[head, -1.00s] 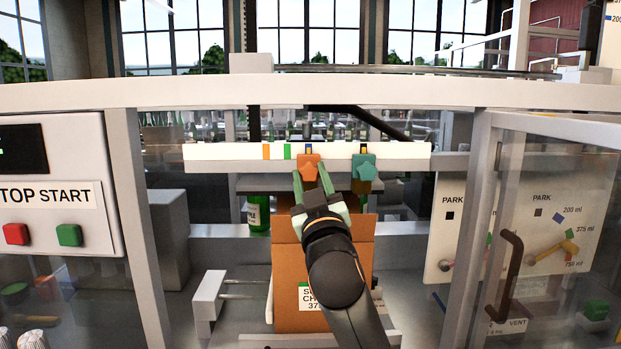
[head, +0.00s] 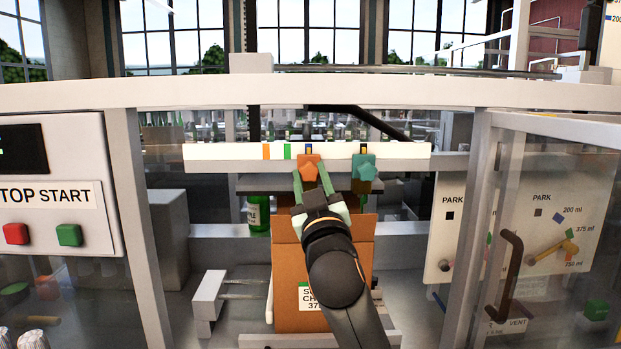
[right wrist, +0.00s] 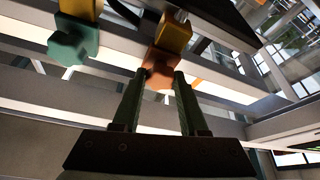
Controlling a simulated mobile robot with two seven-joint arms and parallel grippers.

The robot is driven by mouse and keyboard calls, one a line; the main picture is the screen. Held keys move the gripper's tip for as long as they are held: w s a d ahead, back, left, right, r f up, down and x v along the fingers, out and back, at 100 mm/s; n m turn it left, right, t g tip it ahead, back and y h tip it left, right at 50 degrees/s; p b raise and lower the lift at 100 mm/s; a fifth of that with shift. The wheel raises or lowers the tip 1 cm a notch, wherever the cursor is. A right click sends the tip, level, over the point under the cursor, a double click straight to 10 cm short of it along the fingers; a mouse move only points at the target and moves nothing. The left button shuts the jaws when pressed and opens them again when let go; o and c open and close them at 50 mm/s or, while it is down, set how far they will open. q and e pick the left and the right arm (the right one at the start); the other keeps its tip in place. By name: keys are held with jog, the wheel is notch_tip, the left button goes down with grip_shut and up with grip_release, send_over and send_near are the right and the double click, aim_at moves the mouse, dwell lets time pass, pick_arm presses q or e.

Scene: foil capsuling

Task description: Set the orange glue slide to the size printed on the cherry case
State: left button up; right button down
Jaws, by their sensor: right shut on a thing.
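The orange glue slide (head: 309,164) sits on a white rail (head: 220,154), below a blue mark. A green mark (head: 287,152) and an orange mark (head: 267,152) are to its left on the rail. My right gripper (head: 310,174) is shut on the orange slide's knob; the right wrist view shows its fingers on either side of the orange slide (right wrist: 170,66). The cherry case (head: 287,275) is a brown carton under my arm. Its label (head: 310,297) has a green patch and reads partly "CH" and "37"; my arm hides the rest. My left gripper is not in view.
A green bottle (head: 258,214) stands behind the case. A clear door with a dark handle (head: 511,275) is at right; a stop/start panel (head: 50,235) is at left.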

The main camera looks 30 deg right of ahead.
jog(key=shift+w+a, duration=0.55)
jog(key=shift+a, duration=0.35)
jog(key=shift+w+a, duration=0.55)
jog(key=shift+a, duration=0.3)
jog(key=shift+c, duration=2.2)
grip_release()
jog(key=shift+s, duration=0.1)
